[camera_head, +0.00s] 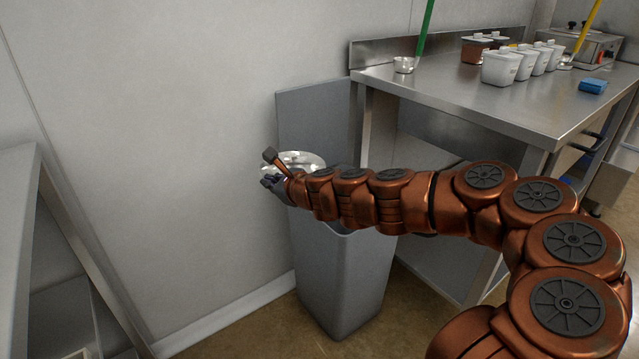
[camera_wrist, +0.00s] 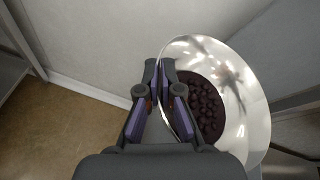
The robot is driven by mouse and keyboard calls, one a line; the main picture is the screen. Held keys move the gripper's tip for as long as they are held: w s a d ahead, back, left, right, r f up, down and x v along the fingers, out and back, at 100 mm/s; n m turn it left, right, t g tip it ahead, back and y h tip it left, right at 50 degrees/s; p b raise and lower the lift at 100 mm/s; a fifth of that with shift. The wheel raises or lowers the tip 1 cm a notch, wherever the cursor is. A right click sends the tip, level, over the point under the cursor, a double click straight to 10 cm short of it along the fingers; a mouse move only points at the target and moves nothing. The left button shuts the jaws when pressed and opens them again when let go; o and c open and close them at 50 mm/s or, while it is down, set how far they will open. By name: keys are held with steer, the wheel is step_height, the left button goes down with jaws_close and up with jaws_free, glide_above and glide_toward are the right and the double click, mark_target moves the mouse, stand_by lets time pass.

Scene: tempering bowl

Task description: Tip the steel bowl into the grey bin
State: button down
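The steel bowl (camera_head: 308,160) is held in the air above the grey bin (camera_head: 345,280), near the bin's back left. In the wrist view the bowl (camera_wrist: 245,95) holds dark brown round pieces (camera_wrist: 205,105). My gripper (camera_head: 270,170) is at the bowl's left side. In the wrist view the fingers (camera_wrist: 159,70) are close together, with the bowl's near rim between them. The bowl looks roughly level, with its contents still inside. The grey bin stands upright on the floor with its raised lid behind; my arm hides part of its opening.
A steel counter (camera_head: 460,95) stands to the right, with several white containers (camera_head: 500,68), a small steel cup (camera_head: 403,65) and a blue sponge (camera_head: 592,86). A wall is close behind the bin. A grey shelf unit (camera_head: 15,190) stands at the left.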

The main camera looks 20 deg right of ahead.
steer(key=s+d+f+y, duration=0.1)
steer(key=s+d+f, duration=0.1)
steer(key=s+d, duration=0.4)
steer(key=s+d+f+n, duration=0.1)
steer(key=s+d+f, duration=0.1)
steer(key=s+d, duration=0.5)
steer(key=shift+f+n+g+y, duration=0.3)
steer(key=shift+f+g+y, duration=0.05)
steer(key=shift+g+y, duration=0.05)
stand_by(0.6)
steer(key=shift+s+d, duration=0.1)
